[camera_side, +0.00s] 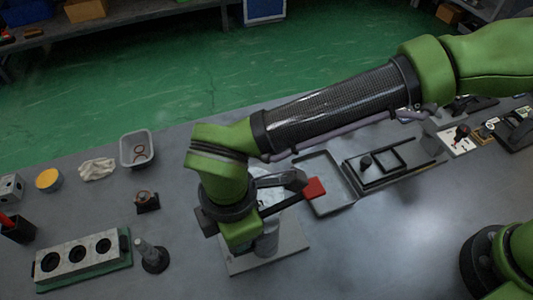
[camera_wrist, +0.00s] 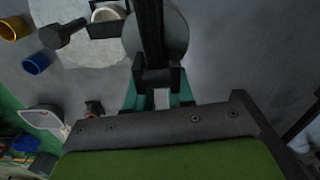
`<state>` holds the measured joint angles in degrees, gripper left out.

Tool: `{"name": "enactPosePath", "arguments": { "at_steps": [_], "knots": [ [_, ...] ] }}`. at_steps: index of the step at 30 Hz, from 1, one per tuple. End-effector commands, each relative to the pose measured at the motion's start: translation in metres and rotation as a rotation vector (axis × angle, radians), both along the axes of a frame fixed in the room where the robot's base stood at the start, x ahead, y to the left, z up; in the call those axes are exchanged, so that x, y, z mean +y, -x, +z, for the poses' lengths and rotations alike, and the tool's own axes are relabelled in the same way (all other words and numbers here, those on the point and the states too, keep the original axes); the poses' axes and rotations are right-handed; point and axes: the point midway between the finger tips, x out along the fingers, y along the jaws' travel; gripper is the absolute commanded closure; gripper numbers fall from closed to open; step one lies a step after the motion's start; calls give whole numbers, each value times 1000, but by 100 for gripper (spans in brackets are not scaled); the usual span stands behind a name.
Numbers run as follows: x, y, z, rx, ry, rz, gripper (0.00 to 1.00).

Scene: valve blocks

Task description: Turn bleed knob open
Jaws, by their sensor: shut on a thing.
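A valve assembly stands on a grey base plate (camera_side: 290,247) in the side view, partly hidden by my wrist. A black lever with a red end (camera_side: 314,188) sticks out to its right. In the wrist view a black bar (camera_wrist: 150,30) crosses a grey disc (camera_wrist: 178,32) and ends in a black block. My gripper (camera_wrist: 160,98) is shut on this black part, its teal fingers on both sides. I cannot tell whether it is the bleed knob. A dark round-ended handle (camera_wrist: 62,34) joins a black block with a pale cylinder at the upper left of the wrist view.
A grey tray (camera_side: 327,207) and a black frame (camera_side: 365,178) lie right of the valve.

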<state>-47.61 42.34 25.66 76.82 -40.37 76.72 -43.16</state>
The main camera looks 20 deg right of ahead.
Motion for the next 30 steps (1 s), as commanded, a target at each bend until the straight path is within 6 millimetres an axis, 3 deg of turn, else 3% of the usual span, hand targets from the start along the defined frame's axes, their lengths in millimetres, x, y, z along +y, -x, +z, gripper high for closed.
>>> {"name": "enactPosePath", "arguments": {
  "at_steps": [10, 25, 26, 30],
  "knots": [
    [0, 0, 1, 0, -1, 138, 100],
    [0, 0, 1, -1, -1, 156, 100],
    [0, 0, 1, -1, -2, 156, 73],
    [0, 0, 1, -1, -1, 156, 52]
  ]
}}
